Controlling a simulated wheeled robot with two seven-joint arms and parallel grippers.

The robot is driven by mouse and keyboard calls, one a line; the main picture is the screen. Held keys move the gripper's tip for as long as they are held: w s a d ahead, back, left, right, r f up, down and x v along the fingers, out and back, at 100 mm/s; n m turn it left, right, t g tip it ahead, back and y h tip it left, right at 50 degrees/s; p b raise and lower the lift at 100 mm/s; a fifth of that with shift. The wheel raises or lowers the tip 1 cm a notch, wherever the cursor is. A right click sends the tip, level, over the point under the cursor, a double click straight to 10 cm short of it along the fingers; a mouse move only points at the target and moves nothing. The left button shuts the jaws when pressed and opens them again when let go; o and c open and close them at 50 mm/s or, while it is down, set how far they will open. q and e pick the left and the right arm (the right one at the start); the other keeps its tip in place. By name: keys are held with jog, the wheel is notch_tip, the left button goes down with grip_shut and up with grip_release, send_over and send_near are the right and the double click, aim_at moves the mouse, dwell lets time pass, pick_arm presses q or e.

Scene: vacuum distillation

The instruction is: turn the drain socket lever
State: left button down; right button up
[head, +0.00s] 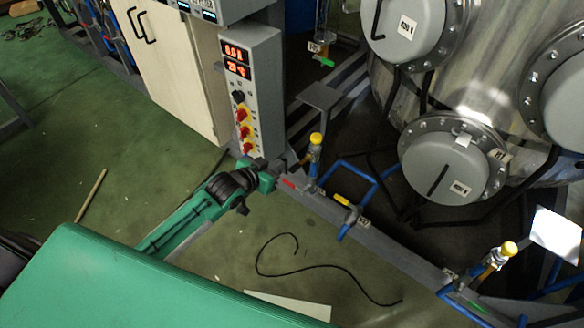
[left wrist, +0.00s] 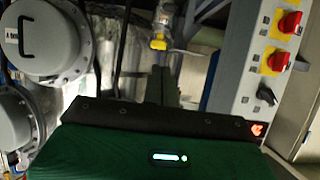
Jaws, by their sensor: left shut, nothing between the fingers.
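My left gripper (head: 278,168) reaches in over the grey floor rail, shut and empty, its tips near the foot of the control box. In the left wrist view its dark fingers (left wrist: 161,84) are together. A small red lever (head: 289,183) sits on the rail just beside the gripper, apart from it as far as I can see. A yellow lever (head: 342,200) sits on the blue pipe further right. A yellow-capped valve (head: 316,140) stands upright behind them; a yellow fitting (left wrist: 158,42) shows beyond the fingers. I cannot tell which lever is the drain socket's. My right gripper is not seen.
The grey control box (head: 251,90) with red knobs stands close behind the gripper. A large metal vessel (head: 480,100) with round hatches fills the right. A black cable (head: 320,268) lies on the open floor.

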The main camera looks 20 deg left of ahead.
pick_arm(q)
send_over(292, 170)
notch_tip(292, 170, down, 3)
jog(key=shift+s+f+b, duration=0.1)
jog(key=shift+f+b, duration=0.1)
jog(key=shift+b, duration=0.1)
notch_tip(292, 170, down, 3)
jog(key=shift+f, duration=0.7)
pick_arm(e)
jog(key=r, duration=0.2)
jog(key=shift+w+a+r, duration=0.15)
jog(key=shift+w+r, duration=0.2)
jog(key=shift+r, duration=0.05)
pick_arm(q)
jog(key=shift+f+b, duration=0.15)
jog(key=shift+b, duration=0.2)
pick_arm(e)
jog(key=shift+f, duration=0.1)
